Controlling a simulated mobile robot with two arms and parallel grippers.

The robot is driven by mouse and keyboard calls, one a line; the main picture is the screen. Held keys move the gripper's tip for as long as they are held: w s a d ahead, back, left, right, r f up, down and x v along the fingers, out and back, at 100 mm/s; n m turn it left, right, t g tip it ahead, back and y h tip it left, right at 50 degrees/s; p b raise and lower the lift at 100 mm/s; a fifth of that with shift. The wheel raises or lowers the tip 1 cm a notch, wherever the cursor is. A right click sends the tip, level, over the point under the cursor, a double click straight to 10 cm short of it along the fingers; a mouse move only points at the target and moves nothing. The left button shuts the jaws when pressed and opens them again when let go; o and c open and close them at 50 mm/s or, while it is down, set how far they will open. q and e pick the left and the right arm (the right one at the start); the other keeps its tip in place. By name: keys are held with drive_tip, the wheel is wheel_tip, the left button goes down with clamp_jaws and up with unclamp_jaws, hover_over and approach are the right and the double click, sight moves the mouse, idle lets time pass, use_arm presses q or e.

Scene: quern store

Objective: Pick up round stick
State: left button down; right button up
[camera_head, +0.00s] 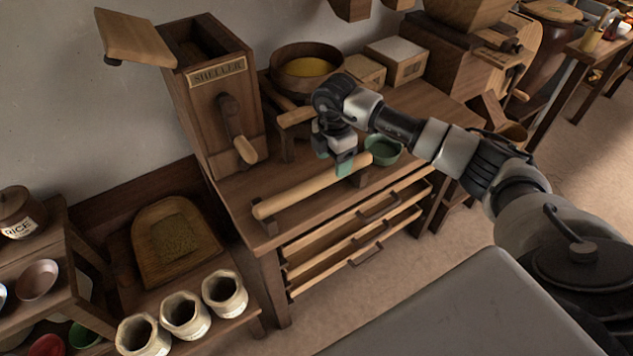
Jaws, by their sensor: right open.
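The round stick (301,190) is a long pale wooden rod. It lies at a slant along the front of the wooden table (240,186), above the drawers, with a dark support under its right part. My right gripper (345,166) points down over the stick's right part, with its green-tipped fingers at the stick. The gripper is open. I cannot tell whether the fingers touch the stick or straddle it. The gripper hides a little of the stick. My left gripper is not in view.
A wooden sheller box (212,95) with a crank stands at the table's back left. A green bowl (384,151) sits just right of the stick. A round sieve (306,68) with yellow contents is behind. Open drawers (355,225) jut out below. Several sacks (184,314) stand lower left.

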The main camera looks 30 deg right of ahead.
wheel_tip(320, 180, down, 4)
drive_tip(key=shift+d, duration=0.15)
drive_tip(key=c, duration=1.2)
